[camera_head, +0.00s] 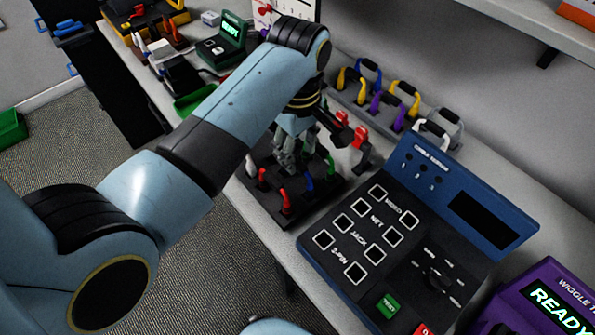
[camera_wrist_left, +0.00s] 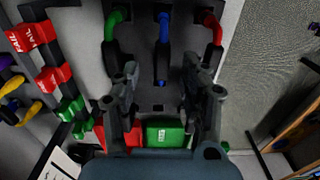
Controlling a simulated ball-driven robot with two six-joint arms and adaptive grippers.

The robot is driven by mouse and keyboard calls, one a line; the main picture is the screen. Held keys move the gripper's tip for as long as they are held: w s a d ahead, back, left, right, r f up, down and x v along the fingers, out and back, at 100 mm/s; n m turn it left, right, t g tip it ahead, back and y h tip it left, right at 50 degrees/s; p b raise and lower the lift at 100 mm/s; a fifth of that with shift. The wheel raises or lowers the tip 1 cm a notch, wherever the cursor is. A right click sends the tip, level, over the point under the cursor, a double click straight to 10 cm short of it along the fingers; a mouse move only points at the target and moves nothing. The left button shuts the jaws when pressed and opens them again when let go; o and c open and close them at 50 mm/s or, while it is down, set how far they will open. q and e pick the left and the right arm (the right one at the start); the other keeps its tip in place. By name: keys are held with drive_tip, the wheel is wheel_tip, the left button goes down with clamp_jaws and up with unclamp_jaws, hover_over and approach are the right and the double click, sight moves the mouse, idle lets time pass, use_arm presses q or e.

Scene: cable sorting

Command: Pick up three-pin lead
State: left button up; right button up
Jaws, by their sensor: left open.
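A black rack (camera_head: 327,188) holds several upright leads, among them a white one (camera_head: 251,165), a red one (camera_head: 284,200) and a blue one (camera_head: 309,181). I cannot tell by its look which is the three-pin lead. My left gripper (camera_head: 287,160) points down over the rack. In the left wrist view, my left gripper (camera_wrist_left: 162,78) is open and empty. The blue lead (camera_wrist_left: 163,30) lies ahead between its fingers, with a green lead (camera_wrist_left: 112,22) to the left and a red lead (camera_wrist_left: 212,25) to the right. My right gripper is not in view.
A blue and black cable tester (camera_head: 405,225) with several sockets stands right of the rack. A purple box (camera_head: 540,300) is at the lower right. Holders with yellow, purple and white leads (camera_head: 385,95) stand behind.

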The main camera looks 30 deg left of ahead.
sight(297, 162)
use_arm(q)
drive_tip(key=shift+s+f+p, duration=0.1)
drive_tip(key=shift+f+p, duration=0.2)
drive_tip(key=shift+f, duration=1.55)
clamp_jaws()
